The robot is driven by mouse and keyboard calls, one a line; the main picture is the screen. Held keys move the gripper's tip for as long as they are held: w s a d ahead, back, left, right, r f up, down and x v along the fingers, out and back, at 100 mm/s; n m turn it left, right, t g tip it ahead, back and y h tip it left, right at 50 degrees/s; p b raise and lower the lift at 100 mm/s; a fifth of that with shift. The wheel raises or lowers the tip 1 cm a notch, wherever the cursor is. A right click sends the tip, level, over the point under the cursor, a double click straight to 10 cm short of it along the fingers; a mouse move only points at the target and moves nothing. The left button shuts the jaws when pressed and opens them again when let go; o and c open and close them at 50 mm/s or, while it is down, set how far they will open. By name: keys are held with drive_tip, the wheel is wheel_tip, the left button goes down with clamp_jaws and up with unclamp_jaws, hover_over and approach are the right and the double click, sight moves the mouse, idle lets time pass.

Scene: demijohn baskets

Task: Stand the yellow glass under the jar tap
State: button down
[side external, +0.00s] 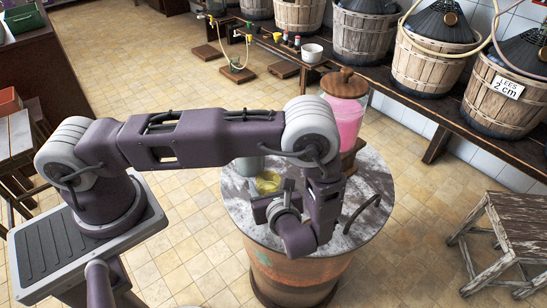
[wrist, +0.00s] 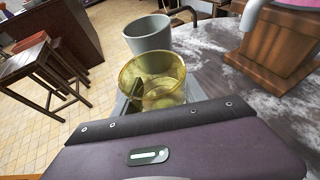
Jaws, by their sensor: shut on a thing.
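The yellow glass (wrist: 150,72) is clear and stands roughly upright in my gripper (side external: 270,194), which is shut on it; it also shows in the side view (side external: 268,180). I cannot tell whether its base touches the round table. The jar (side external: 346,108) holds pink liquid under a wooden lid and sits on a wooden stand (wrist: 272,46) at the table's back right. A pale grey tap (wrist: 250,14) shows at the top right of the wrist view, to the right of the glass and apart from it. In the side view my arm hides the tap.
A grey cup (wrist: 148,34) stands just beyond the glass, close to it. The marbled round tabletop (side external: 235,204) has bare room between the glass and the stand. A dark curved handle-like piece (side external: 362,212) is at the table's right. A wooden stool (side external: 505,232) stands farther right.

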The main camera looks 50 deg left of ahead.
idle(0.3)
drive_tip(key=shift+w+f, duration=0.4)
drive_tip(key=shift+w, duration=0.35)
drive_tip(key=shift+w+f, duration=0.35)
drive_tip(key=shift+w, duration=0.45)
drive_tip(key=shift+w+f, duration=0.4)
drive_tip(key=shift+w, duration=0.35)
drive_tip(key=shift+w+f, duration=0.1)
drive_tip(key=shift+w, duration=3.6)
drive_tip(key=shift+f, duration=0.25)
drive_tip(key=c, duration=0.6)
unclamp_jaws()
drive_tip(key=shift+o, duration=0.2)
